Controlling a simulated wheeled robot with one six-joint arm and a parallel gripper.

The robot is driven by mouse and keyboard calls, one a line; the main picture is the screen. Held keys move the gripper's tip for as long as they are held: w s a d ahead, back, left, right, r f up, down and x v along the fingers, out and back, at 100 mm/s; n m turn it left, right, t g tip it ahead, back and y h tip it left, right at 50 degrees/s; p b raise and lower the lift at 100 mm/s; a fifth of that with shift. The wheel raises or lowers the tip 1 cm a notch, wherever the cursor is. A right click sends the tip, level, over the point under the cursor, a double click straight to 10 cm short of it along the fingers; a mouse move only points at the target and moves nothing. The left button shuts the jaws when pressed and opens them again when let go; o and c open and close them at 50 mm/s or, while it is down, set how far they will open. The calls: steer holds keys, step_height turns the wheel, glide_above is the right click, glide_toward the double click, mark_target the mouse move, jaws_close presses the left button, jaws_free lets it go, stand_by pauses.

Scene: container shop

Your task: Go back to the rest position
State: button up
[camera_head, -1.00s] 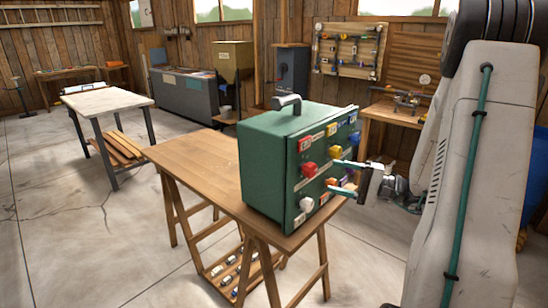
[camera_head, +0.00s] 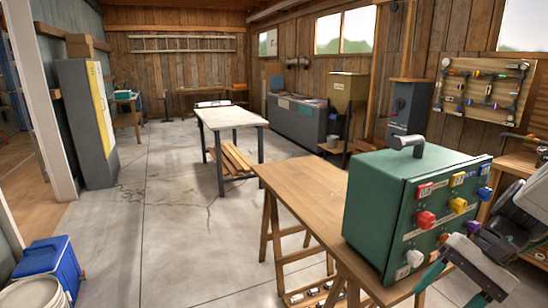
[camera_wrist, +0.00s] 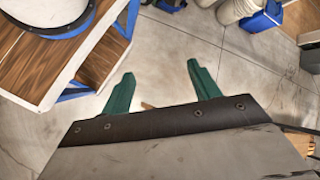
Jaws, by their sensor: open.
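My gripper (camera_head: 448,296) is at the lower right of the head view, its teal fingers apart and pointing down. It is in front of and below the face of a green box with coloured knobs (camera_head: 375,205), apart from the knobs as far as I can tell. In the wrist view my gripper (camera_wrist: 160,70) is open, with bare concrete floor between and beyond the fingers and nothing held.
The green box stands on a wooden trestle table (camera_head: 300,192). A pale workbench (camera_head: 228,117) and open floor lie to the left. A blue box (camera_head: 48,262) and white bucket (camera_head: 35,292) stand at lower left. The wrist view shows a wooden, blue-framed shelf (camera_wrist: 35,62).

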steer(key=s+a+r+n+t+h, duration=0.2)
steer(key=s+a+r+n+h, duration=0.4)
steer(key=s+r+n+h, duration=0.1)
steer(key=shift+r+n+t+h, duration=0.4)
steer(key=shift+r+h, duration=0.1)
steer(key=shift+r, duration=0.05)
stand_by(0.5)
steer(key=shift+d, duration=0.1)
